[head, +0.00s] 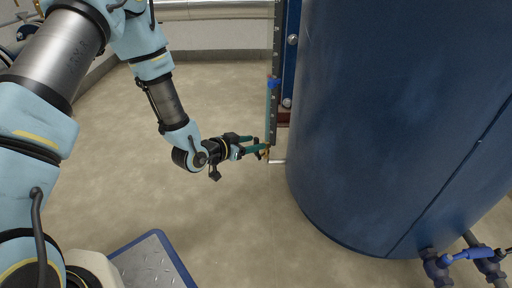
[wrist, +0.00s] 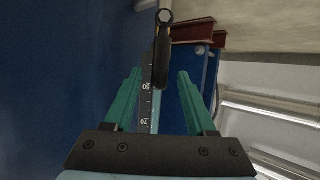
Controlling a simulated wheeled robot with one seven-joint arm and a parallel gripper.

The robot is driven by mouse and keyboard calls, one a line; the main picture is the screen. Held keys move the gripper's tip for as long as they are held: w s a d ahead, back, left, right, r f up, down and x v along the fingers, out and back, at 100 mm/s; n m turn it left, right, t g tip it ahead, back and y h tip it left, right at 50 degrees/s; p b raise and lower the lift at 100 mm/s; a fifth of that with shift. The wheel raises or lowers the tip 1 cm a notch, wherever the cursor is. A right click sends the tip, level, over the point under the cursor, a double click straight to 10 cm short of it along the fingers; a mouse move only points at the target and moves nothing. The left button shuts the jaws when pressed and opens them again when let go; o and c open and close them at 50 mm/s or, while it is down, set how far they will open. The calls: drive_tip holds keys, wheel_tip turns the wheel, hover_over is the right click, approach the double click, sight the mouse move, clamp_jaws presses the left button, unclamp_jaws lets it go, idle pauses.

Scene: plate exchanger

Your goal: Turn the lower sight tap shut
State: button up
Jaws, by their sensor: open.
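The lower sight tap (head: 267,154) is a small brass fitting at the bottom of the sight gauge, beside the blue tank. In the wrist view its dark lever (wrist: 162,62) hangs from a hex nut at the top of the picture. My gripper (head: 262,146) is at the tap, reaching in from the left. In the wrist view its two green fingers (wrist: 160,73) are open, one on each side of the lever's free end. Gaps show on both sides, so neither finger seems to touch it. The head view partly hides the tap behind the fingers.
The gauge scale (wrist: 147,100) runs behind the lever. The large blue tank (head: 390,110) stands close right of my gripper. A blue-handled valve (head: 465,254) is at the tank's foot. The floor (head: 230,220) is clear.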

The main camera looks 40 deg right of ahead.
drive_tip(key=shift+x, duration=1.05)
clamp_jaws()
idle(0.7)
